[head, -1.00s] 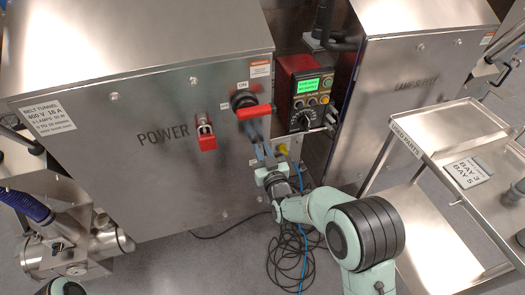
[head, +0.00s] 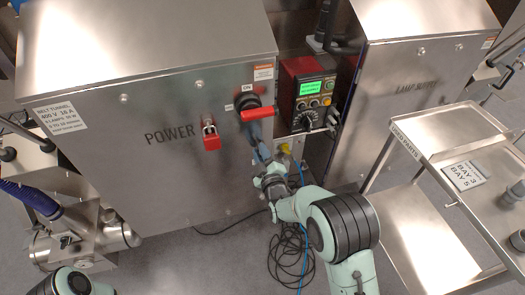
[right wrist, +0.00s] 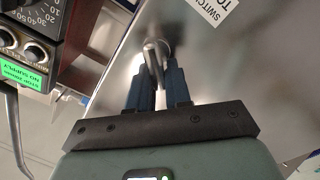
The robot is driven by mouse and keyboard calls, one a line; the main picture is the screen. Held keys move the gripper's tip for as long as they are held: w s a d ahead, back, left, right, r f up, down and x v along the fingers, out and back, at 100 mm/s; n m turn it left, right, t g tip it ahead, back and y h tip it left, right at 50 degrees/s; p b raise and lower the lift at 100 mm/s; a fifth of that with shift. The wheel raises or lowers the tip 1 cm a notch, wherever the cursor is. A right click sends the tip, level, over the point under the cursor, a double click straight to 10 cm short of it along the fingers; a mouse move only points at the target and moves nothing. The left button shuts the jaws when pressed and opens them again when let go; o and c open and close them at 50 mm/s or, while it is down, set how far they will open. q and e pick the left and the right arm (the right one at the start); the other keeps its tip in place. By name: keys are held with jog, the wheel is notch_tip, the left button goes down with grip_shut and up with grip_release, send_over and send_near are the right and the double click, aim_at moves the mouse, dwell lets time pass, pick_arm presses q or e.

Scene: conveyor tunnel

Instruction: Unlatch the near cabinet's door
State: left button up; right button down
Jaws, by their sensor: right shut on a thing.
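The near cabinet (head: 100,180) is a steel box marked POWER, at left in the head view. Its door front carries a red rotary handle (head: 262,118) beside an ON label and a red padlock (head: 211,139). My right gripper (head: 257,148) is at the cabinet front, just below the handle. In the right wrist view, its two dark fingers (right wrist: 158,82) are closed around a small metal latch piece (right wrist: 153,56) standing out from the steel face. In the head view the gripper hides this piece. Only part of my left arm shows at the bottom left; its gripper is out of view.
A control box (head: 307,95) with a green screen stands right of the near cabinet, with a second cabinet (head: 400,100) beyond. A steel cart (head: 440,135) is at right. Loose cables (head: 290,250) lie on the floor below my right arm.

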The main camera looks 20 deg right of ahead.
jog(key=n, duration=0.2)
jog(key=n+p, duration=0.1)
jog(key=n, duration=0.2)
jog(key=shift+a+f+n, duration=0.25)
jog(key=shift+f+n, duration=0.05)
pick_arm(q)
jog(key=shift+g+h, duration=0.3)
jog(key=shift+g, duration=0.3)
jog(key=shift+s+d+r+p, duration=0.2)
jog(key=shift+s+d+r, duration=0.1)
jog(key=shift+s+r, duration=0.25)
jog(key=shift+s+d+r+p, duration=0.15)
jog(key=shift+s+d+r, duration=0.15)
jog(key=shift+s, duration=0.35)
jog(key=shift+s+d+r+p, duration=0.2)
jog(key=shift+s+d+r, duration=0.1)
jog(key=shift+s+r, duration=0.25)
pick_arm(e)
jog(key=shift+f+n, duration=0.15)
jog(key=shift+n, duration=0.6)
jog(key=shift+f+n, duration=0.15)
jog(key=shift+n, duration=0.6)
pick_arm(q)
jog(key=shift+s, duration=0.1)
pick_arm(e)
jog(key=c, duration=1.1)
grip_release()
jog(key=shift+c, duration=0.2)
jog(key=shift+s, duration=0.1)
